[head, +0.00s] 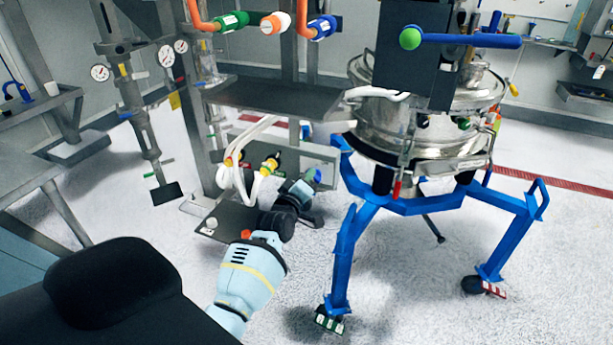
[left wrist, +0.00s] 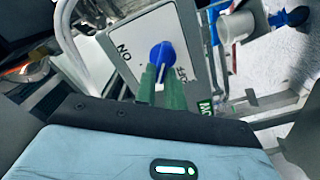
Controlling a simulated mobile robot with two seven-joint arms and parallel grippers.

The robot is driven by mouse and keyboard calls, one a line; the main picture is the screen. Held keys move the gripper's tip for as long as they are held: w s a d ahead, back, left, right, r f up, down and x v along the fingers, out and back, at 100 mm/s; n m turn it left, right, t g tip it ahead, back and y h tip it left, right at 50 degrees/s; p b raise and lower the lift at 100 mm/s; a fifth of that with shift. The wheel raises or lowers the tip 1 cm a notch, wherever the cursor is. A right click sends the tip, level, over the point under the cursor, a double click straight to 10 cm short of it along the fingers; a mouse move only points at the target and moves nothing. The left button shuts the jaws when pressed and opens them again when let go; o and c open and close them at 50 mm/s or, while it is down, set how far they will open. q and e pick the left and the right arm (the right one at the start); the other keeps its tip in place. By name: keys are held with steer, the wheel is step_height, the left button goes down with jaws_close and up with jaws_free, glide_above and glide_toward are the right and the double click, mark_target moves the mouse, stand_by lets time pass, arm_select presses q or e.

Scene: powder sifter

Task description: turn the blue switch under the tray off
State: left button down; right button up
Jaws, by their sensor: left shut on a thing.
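The blue switch (left wrist: 162,54) sits on a light grey panel (left wrist: 128,68) in the left wrist view. Lettering reading ON is left of the knob, and partly covered lettering that looks like OFF is at its right. My left gripper (left wrist: 162,82) has its green fingers shut on the knob, one on each side. A pale line shows between the fingers, but I cannot tell exactly where the knob points. In the head view the switch (head: 318,175) is a small blue spot at the end of my left gripper (head: 308,184), below the dark tray (head: 275,97). My right gripper is out of view.
White hoses with yellow fittings (head: 270,164) hang left of the gripper. A blue-legged stand (head: 345,255) carries the steel sifter (head: 425,125) close on the right. A lower dark plate (head: 230,220) lies under the hoses. The floor in front is clear.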

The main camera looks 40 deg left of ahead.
arm_select(q)
steer(key=shift+f+n, duration=0.25)
steer(key=shift+n, duration=1.5)
steer(key=shift+f+n, duration=0.25)
steer(key=shift+n, duration=1.5)
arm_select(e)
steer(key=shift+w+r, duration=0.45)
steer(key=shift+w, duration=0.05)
arm_select(q)
steer(key=c, duration=1.5)
jaws_free()
steer(key=shift+s+a, duration=0.1)
